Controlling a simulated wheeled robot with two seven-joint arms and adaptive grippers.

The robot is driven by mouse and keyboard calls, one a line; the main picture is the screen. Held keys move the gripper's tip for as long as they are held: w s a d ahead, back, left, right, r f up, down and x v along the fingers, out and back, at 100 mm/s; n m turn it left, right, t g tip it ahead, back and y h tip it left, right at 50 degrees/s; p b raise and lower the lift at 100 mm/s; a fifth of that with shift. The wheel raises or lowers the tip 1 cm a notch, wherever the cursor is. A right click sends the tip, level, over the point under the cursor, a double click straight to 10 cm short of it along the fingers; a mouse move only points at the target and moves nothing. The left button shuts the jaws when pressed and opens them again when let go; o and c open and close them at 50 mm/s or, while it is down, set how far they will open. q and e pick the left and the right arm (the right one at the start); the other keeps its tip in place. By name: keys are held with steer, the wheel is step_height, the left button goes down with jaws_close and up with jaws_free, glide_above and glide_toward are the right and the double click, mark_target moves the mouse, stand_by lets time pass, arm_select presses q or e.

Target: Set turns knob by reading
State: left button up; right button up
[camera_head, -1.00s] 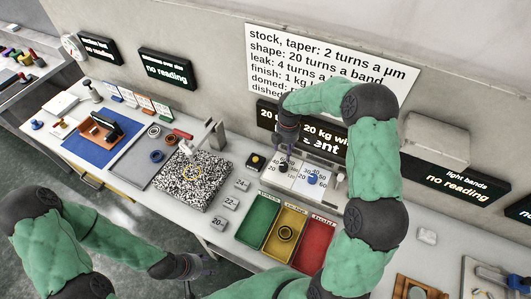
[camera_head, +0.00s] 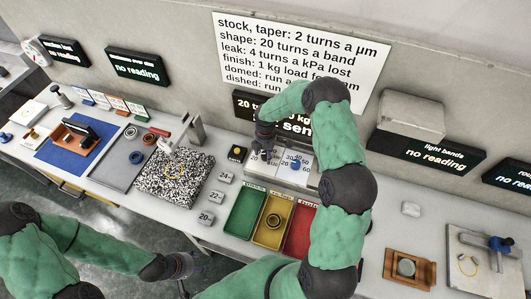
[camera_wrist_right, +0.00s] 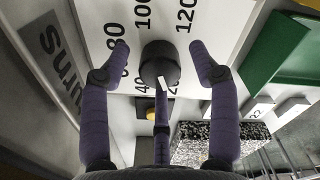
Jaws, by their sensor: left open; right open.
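The turns knob (camera_wrist_right: 160,62) is black with a white pointer mark and sits on a white dial plate (camera_wrist_right: 225,22) printed with numbers from 20 up to 120. The pointer mark faces the side of the dial with the 20 and 40. My right gripper (camera_wrist_right: 166,55) is open, its fingers spread around the knob with gaps on both sides. In the head view, the right gripper (camera_head: 264,148) is over the left of the dial panel and largely hides this knob. A blue knob (camera_head: 295,164) is to its right. My left gripper (camera_head: 190,264) is open and empty before the bench.
A wall sign (camera_head: 300,55) lists turns rules. The display behind the dials (camera_head: 245,105) is partly hidden by my right arm. Other displays (camera_head: 135,66) show "no reading". Green (camera_head: 243,213), yellow (camera_head: 265,235) and red trays (camera_head: 300,232) and a speckled plate (camera_head: 190,180) are close by.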

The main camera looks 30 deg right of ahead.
steer(key=c, duration=1.1)
steer(key=shift+c, duration=0.2)
steer(key=m+b, duration=0.2)
steer(key=m, duration=0.2)
steer(key=shift+f+b, duration=0.1)
steer(key=shift+b, duration=0.2)
steer(key=m+b, duration=0.2)
steer(key=m, duration=0.2)
steer(key=shift+m, duration=0.3)
steer(key=m+b, duration=0.2)
steer(key=m, duration=0.2)
steer(key=shift+m+b, duration=0.8)
steer(key=shift+m, duration=1.7)
